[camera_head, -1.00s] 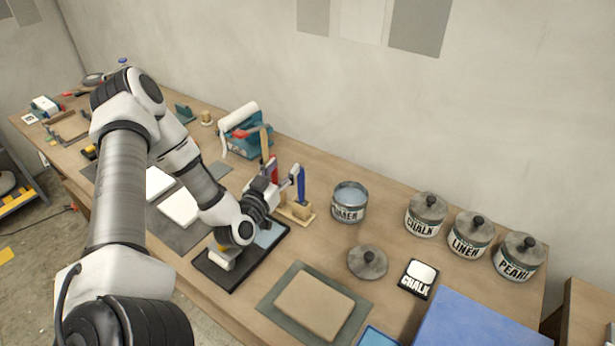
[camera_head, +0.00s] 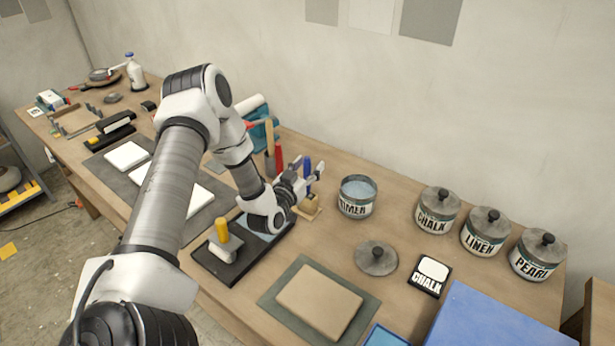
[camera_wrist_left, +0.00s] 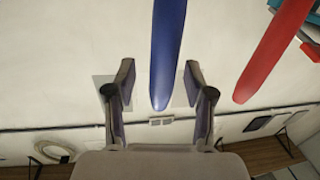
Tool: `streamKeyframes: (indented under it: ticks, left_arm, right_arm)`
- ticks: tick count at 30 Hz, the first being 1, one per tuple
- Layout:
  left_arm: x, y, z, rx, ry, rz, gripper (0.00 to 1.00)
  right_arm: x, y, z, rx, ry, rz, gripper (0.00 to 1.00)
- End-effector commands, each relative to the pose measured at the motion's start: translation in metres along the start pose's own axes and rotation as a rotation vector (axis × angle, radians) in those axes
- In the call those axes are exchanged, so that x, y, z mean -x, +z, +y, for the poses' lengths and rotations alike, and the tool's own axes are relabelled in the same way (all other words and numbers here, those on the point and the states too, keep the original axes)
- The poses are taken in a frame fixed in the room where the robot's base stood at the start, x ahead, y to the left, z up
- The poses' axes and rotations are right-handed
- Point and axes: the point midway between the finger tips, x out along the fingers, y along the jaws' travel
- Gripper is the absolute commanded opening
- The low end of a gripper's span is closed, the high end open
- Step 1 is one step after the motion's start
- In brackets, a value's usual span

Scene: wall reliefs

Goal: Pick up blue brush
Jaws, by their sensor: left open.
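The blue brush (camera_head: 307,177) stands upright in a small wooden holder (camera_head: 308,208) near the middle of the bench, partly hidden by my left gripper (camera_head: 312,172). In the left wrist view its long blue handle (camera_wrist_left: 167,45) comes down from the top, its tip between the line of my open left fingers (camera_wrist_left: 160,90). The fingers are on either side with a gap; I cannot tell the depth between them and the handle. A red-handled brush (camera_head: 278,158) stands just left of it, and it shows to the right in the wrist view (camera_wrist_left: 274,48).
An open paint tin (camera_head: 357,198) stands right of the holder, with a loose lid (camera_head: 376,257) in front. A black tray (camera_head: 222,270) with a yellow-handled tool (camera_head: 222,232) lies under my left arm. Several lidded tins line the right. A teal caddy (camera_head: 262,138) is behind.

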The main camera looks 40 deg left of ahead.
Motion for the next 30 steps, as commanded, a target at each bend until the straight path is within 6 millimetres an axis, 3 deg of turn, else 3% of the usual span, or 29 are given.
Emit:
streamKeyframes:
  ticks: [4,8,9,22,30]
  left_arm:
    - [0.0,0.001,0.0,0.0,0.0,0.0,0.5]
    - [0.001,0.001,0.0,0.0,0.0,0.0,0.04]
    - [0.001,0.001,0.0,0.0,0.0,0.0,0.0]
    - [0.0,-0.005,-0.001,0.0,-0.001,0.002,0.0]
    - [0.0,-0.045,0.001,0.004,-0.002,0.005,0.0]
  right_arm:
    - [-0.001,0.0,0.0,0.0,0.0,0.0,0.54]
    - [-0.001,0.0,0.0,0.0,0.0,0.0,0.54]
    - [-0.001,0.0,0.0,0.0,0.0,0.0,0.54]
    - [-0.001,0.0,0.0,0.0,0.0,0.0,0.54]
    - [-0.001,0.0,0.0,0.0,0.0,0.0,0.54]
